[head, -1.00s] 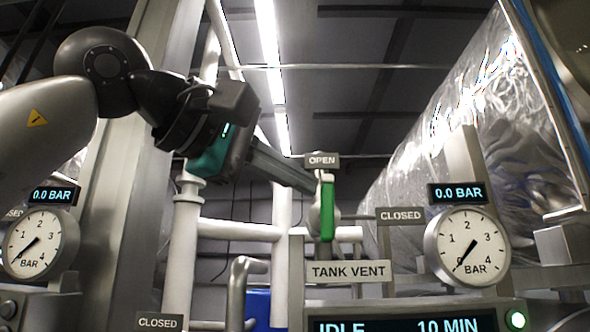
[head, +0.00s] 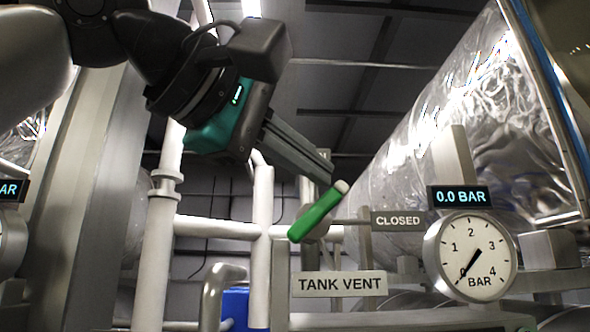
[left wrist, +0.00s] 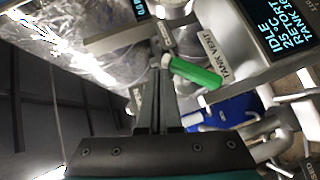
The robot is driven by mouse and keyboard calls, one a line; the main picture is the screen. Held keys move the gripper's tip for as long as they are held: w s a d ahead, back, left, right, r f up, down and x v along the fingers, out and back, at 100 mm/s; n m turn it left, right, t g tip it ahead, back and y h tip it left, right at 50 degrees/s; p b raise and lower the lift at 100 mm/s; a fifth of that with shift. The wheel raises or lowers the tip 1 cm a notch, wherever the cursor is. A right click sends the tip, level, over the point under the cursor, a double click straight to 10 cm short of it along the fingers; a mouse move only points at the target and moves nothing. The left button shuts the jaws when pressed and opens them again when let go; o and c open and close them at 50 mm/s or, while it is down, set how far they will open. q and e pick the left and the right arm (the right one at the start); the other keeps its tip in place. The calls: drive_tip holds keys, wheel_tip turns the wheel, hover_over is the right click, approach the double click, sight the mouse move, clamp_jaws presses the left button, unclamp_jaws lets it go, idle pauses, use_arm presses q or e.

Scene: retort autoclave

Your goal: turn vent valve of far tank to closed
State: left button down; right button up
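The vent valve's green handle (head: 318,210) is tilted, its pale end up to the right and its green end down to the left. It stands above the TANK VENT plate (head: 338,284), left of the CLOSED plate (head: 398,221). My left gripper (head: 326,174) reaches in from the upper left, its fingertips at the handle's pale upper end. In the left wrist view the fingers (left wrist: 162,68) look shut together beside that end, and the green handle (left wrist: 195,73) extends to the right. Whether they touch is unclear. My right gripper is not in view.
A round gauge (head: 470,257) with a 0.0 BAR display (head: 459,196) stands to the right. A foil-clad tank (head: 470,130) runs behind. White pipes (head: 218,228) cross at left. The wrist view shows a screen (left wrist: 272,30) beside the vent plate.

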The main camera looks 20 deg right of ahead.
use_arm(q)
drive_tip(key=shift+s+d+f+p, duration=0.1)
drive_tip(key=shift+s+d+p, duration=0.15)
drive_tip(key=shift+d, duration=0.35)
drive_tip(key=shift+s+d+p, duration=0.1)
drive_tip(key=shift+d+p, duration=0.15)
drive_tip(key=shift+d, duration=0.35)
idle(0.9)
